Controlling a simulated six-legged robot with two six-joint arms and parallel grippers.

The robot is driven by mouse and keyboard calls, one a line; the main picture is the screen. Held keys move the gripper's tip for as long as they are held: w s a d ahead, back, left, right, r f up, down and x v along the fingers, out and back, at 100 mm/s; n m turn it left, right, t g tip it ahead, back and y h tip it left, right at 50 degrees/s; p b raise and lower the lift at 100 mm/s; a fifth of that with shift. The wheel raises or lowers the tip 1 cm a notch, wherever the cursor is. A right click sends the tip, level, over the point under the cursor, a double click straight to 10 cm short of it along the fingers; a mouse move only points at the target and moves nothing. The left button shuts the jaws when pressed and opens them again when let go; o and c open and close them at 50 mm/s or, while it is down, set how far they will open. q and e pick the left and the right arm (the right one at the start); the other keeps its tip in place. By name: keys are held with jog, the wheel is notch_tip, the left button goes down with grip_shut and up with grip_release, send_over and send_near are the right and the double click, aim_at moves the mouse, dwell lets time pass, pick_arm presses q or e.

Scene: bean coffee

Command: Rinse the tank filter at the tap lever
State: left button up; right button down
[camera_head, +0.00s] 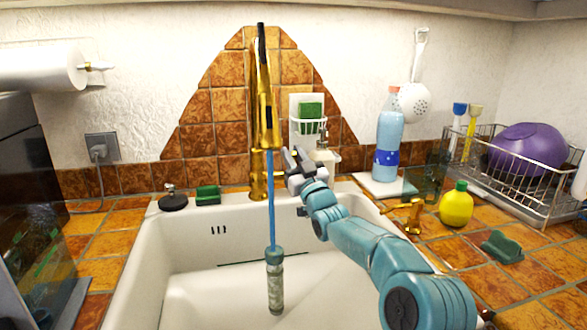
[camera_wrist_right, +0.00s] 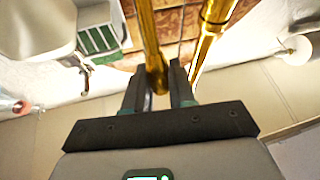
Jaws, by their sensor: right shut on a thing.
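The gold tap (camera_head: 262,110) stands behind the white sink, with a blue stream of water (camera_head: 271,200) falling straight from its spout. The tank filter (camera_head: 275,290), a clear-grey cylinder with a teal top, stands about upright in the basin. The stream meets its top. My right gripper (camera_head: 291,158) is beside the tap, to the right of the stream. In the right wrist view its fingers (camera_wrist_right: 166,78) are closed on a gold tap part, apparently the tap lever (camera_wrist_right: 157,80); the exact contact is partly hidden. My left gripper is out of view.
A blue bottle (camera_head: 387,140), yellow lemon-shaped bottle (camera_head: 456,206) and dish rack (camera_head: 530,195) with a purple bowl (camera_head: 526,150) stand at the right. A gold fixture (camera_head: 405,214) is by the sink's right rim. A green sponge (camera_head: 207,195) lies behind the sink.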

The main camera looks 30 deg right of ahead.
jog(key=shift+s+a+f+t+b, duration=0.1)
jog(key=shift+s+f+t+b, duration=0.05)
jog(key=shift+f+t+b, duration=0.2)
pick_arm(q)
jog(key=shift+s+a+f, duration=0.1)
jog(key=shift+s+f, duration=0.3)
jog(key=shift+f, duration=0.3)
pick_arm(e)
jog(key=shift+r, duration=0.15)
jog(key=shift+s+r, duration=0.1)
jog(key=c, duration=1.1)
grip_release()
jog(key=shift+o, duration=0.2)
pick_arm(q)
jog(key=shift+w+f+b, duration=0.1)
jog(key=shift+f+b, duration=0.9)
jog(key=shift+b, duration=0.05)
pick_arm(e)
jog(key=v, duration=0.7)
jog(key=shift+s, duration=0.15)
